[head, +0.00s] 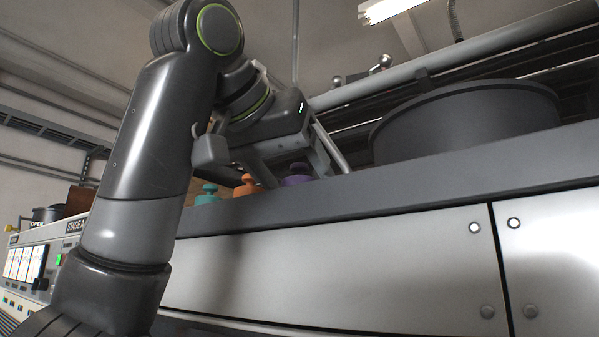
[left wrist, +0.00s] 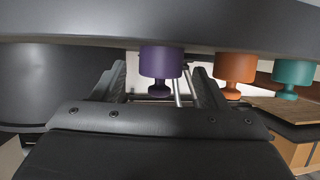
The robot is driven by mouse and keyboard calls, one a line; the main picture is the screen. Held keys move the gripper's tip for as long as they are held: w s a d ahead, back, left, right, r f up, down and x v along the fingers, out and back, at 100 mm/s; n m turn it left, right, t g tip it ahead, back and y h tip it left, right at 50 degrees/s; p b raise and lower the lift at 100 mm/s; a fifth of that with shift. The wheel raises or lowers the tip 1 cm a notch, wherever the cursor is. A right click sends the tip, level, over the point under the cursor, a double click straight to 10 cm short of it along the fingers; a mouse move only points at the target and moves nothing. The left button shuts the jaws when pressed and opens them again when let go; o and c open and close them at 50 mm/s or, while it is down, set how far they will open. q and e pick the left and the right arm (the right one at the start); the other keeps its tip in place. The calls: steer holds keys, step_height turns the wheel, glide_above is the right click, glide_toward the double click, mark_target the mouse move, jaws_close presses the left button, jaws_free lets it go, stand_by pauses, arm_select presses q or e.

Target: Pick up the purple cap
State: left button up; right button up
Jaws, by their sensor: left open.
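The purple cap (head: 297,176) stands on the dark ledge in the head view, partly behind my left gripper (head: 309,172). In the left wrist view, which looks upside down, the purple cap (left wrist: 161,63) shows between the two fingers of my left gripper (left wrist: 160,82). The fingers are open and spread to either side of it in the picture. I see no clear contact, and the depth between fingers and cap is hard to judge. My right gripper is in neither view.
An orange cap (head: 248,185) and a teal cap (head: 207,194) stand in a row left of the purple one. A large dark round tub (head: 465,120) sits on the ledge (head: 420,185) to the right. Pipes run behind. A control panel (head: 25,262) is at far left.

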arm_select(q)
steer(key=shift+p+x, duration=0.7)
steer(key=shift+x, duration=0.6)
steer(key=shift+s, duration=0.1)
steer(key=shift+a, duration=0.1)
steer(key=c, duration=1.1)
